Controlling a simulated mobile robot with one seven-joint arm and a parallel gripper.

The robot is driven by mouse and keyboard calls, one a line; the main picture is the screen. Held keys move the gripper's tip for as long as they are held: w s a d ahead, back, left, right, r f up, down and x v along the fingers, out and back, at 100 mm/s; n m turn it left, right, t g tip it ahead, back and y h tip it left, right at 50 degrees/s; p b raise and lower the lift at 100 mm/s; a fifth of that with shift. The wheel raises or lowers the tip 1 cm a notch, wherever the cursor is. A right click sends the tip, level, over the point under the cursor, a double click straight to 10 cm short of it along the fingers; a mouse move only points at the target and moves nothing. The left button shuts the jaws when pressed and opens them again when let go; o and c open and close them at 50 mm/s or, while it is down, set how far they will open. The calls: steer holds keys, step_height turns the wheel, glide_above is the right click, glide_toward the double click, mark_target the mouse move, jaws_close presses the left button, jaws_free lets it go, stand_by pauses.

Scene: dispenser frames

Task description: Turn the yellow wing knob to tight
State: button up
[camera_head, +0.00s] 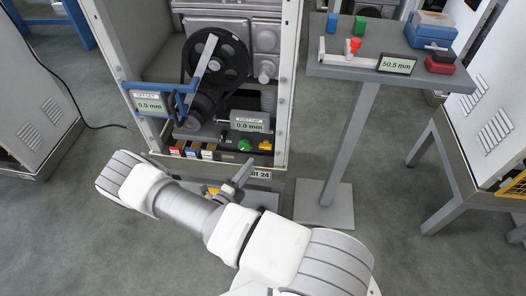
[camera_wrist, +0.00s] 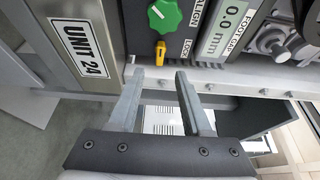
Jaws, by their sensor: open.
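The yellow wing knob (camera_head: 265,145) is on the lower right of the machine's panel, right of a round green knob (camera_head: 245,145). In the wrist view the yellow wing knob (camera_wrist: 161,52) is beside the word LOCK, its wing pointing up and down in the picture. My gripper (camera_head: 243,172) is open just in front of and below the panel. In the wrist view my gripper (camera_wrist: 157,74) has empty fingers spread either side of the knob's line, their tips short of it. The knob and fingers look apart. I cannot read any tight mark.
The FOOT GAP display (camera_wrist: 225,22) reads 0.0 mm; the OFFSET display (camera_head: 150,103) also reads 0.0 mm. A UNIT 24 plate (camera_wrist: 82,47) is beside the panel. A grey stand (camera_head: 335,125) with gauge and boxes is at right. A belt wheel (camera_head: 215,60) is above.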

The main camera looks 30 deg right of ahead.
mark_target(264, 149)
steer(key=b+x, duration=0.2)
steer(key=x, duration=0.7)
steer(key=shift+w+d, duration=0.25)
steer(key=shift+d, duration=0.1)
steer(key=shift+c, duration=0.3)
jaws_close()
